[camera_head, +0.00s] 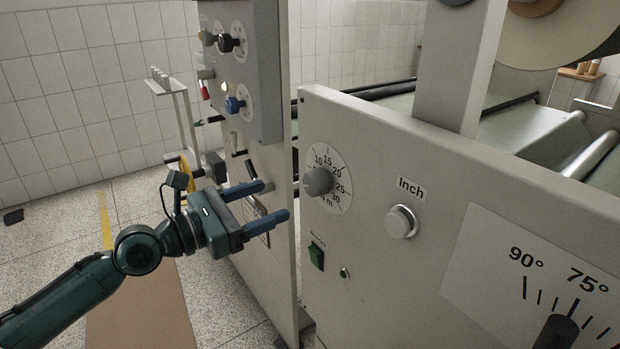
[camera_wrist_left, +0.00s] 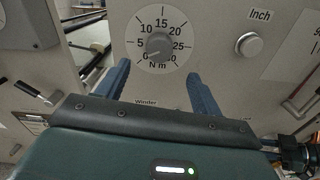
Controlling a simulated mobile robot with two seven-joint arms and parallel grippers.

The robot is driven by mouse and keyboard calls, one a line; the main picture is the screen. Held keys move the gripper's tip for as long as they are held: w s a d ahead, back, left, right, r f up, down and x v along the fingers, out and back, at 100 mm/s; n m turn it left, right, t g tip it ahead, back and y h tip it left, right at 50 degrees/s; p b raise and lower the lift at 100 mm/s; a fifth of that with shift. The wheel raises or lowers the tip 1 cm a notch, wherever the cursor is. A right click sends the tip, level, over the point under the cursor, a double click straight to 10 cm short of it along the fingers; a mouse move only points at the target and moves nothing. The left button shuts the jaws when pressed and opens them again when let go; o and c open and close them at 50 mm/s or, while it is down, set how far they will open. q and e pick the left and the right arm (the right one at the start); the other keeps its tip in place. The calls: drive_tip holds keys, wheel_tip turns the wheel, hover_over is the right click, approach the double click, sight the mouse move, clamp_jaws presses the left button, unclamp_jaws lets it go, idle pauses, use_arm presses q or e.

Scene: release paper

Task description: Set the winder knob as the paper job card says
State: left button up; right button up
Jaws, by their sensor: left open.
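The grey winder knob (camera_head: 318,182) sits on a round white dial (camera_head: 343,179) on the pale machine panel. In the left wrist view the knob (camera_wrist_left: 160,45) is above centre, with its dial marked from 0 upward by fives, in N m. Its mark seems to point to the lower left, near 0, but it is small. A "Winder" label (camera_wrist_left: 146,102) is partly hidden by my gripper. My left gripper (camera_head: 275,201) is open and empty, its blue fingers pointing at the panel, left of and slightly below the knob, apart from it. I see no job card text.
Right of the dial are the "Inch" button (camera_head: 401,222) and an angle scale (camera_head: 540,277). A green switch (camera_head: 316,256) is below the dial. A grey control box (camera_head: 240,75) with several knobs stands behind my left gripper. Open floor lies at the left.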

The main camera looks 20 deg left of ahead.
sight(309, 186)
use_arm(q)
drive_tip(key=p+x, duration=0.1)
drive_tip(key=x, duration=0.9)
drive_tip(key=shift+w+d+p, duration=0.2)
drive_tip(key=shift+w+p, duration=0.05)
drive_tip(key=shift+p, duration=0.05)
drive_tip(key=shift+c, duration=0.3)
drive_tip(key=c, duration=0.9)
